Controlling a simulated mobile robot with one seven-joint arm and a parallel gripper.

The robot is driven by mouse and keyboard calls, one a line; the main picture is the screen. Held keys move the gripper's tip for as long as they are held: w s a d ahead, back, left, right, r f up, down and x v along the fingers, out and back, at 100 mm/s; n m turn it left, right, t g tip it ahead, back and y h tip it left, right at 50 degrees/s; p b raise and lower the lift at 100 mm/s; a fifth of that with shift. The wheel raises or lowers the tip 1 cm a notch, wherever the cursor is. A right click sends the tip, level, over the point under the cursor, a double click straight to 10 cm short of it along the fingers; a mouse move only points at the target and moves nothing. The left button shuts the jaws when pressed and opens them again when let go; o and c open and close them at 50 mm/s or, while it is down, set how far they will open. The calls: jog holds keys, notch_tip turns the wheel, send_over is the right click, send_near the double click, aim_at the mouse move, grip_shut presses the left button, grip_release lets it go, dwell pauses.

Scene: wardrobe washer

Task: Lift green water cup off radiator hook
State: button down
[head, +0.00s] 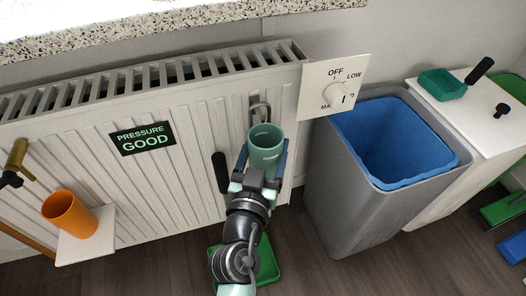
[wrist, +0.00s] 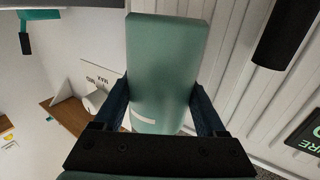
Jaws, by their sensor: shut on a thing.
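The green water cup (head: 264,150) is upright in front of the radiator's right end in the head view. A metal hook (head: 260,112) on the radiator (head: 90,120) shows just above and behind the cup's rim. My gripper (head: 259,176) is shut on the cup, with a dark blue finger on each side of it. In the wrist view the cup (wrist: 165,70) fills the middle between the two fingers. Whether the cup still touches the hook is hidden.
A black handle (head: 221,172) sticks out left of my gripper. A dial panel (head: 335,87) and a grey bin with blue liner (head: 330,185) are to the right. An orange cup (head: 70,214) stands on a small shelf (head: 88,247) at left. A green tray (head: 268,262) lies below.

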aim_at(273, 160)
jog(key=shift+s, duration=0.1)
dwell(0.3)
jog(key=shift+s+d+r, duration=0.1)
jog(key=shift+s+d, duration=0.2)
jog(key=shift+s, duration=0.6)
jog(key=shift+s+d, duration=0.3)
jog(key=shift+s, duration=0.55)
jog(key=s+d, duration=0.2)
jog(key=s, duration=0.4)
jog(key=shift+s+b, duration=0.3)
jog(key=shift+b, duration=0.05)
jog(key=shift+d, duration=0.1)
